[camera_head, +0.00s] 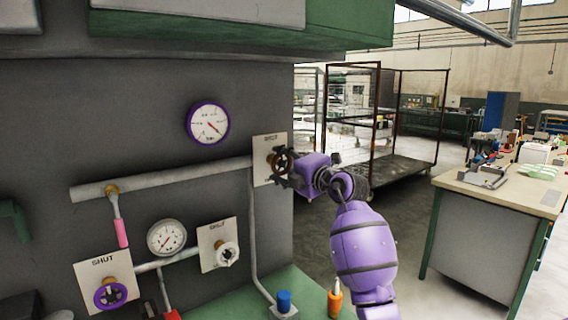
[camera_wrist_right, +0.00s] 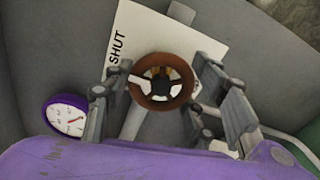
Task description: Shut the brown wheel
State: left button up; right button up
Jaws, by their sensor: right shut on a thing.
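The brown wheel (camera_head: 284,157) is on a white plate (camera_head: 262,146) marked SHUT, at the right end of the upper pipe on the grey press wall. In the right wrist view the brown wheel (camera_wrist_right: 160,103) faces the camera, with pale spokes and a dark hub. My right gripper (camera_head: 283,169) reaches it from the right in the head view and is shut on it. In the wrist view the fingers of my right gripper (camera_wrist_right: 161,82) stand on either side of the rim. The fingers partly cover the wheel in the head view. My left gripper is not in view.
A purple-rimmed gauge (camera_head: 208,123) sits above the upper pipe (camera_head: 165,178). Lower down are a purple wheel (camera_head: 110,294), a white wheel (camera_head: 227,254) and a second gauge (camera_head: 167,237). A blue-capped item and an orange bottle (camera_head: 334,301) stand on the green ledge. A workbench (camera_head: 485,232) stands at right.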

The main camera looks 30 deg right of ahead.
jog(key=shift+r, duration=0.3)
jog(key=o, duration=0.9)
jog(key=shift+o, duration=1.3)
jog(key=shift+f, duration=0.15)
jog(key=shift+s, duration=0.1)
jog(key=s+d, duration=0.1)
jog(key=s, duration=1.1)
